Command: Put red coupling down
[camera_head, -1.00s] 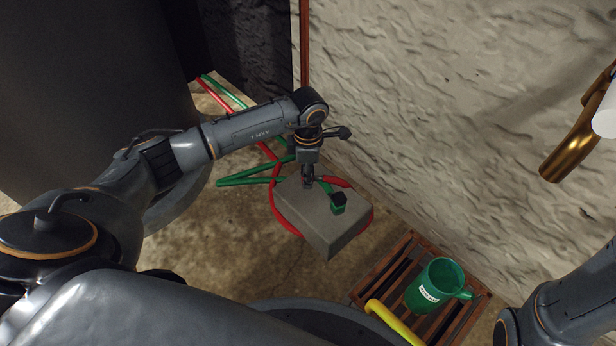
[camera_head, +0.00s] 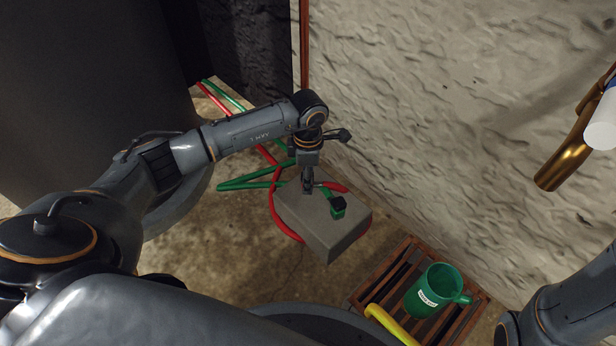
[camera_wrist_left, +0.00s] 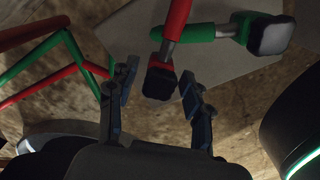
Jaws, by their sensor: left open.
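The red coupling (camera_wrist_left: 160,80) has a black end, a metal collar and a red hose end. In the left wrist view it lies between the parted fingers of my left gripper (camera_wrist_left: 155,92), with gaps visible at its sides. In the head view its red hose end (camera_head: 336,187) shows on the grey stone block (camera_head: 330,238), and the gripper (camera_head: 308,184) hides the rest. The green coupling (camera_head: 338,206) with a black end lies on the same block, to the right of the gripper. My right gripper is out of view.
Red and green hoses (camera_head: 245,184) run over the floor left of the block. A slatted wooden crate (camera_head: 358,297) with a green watering can (camera_head: 428,290) and a yellow curved thing (camera_head: 388,322) stands at lower right. The rough wall (camera_head: 450,150) is close behind the block.

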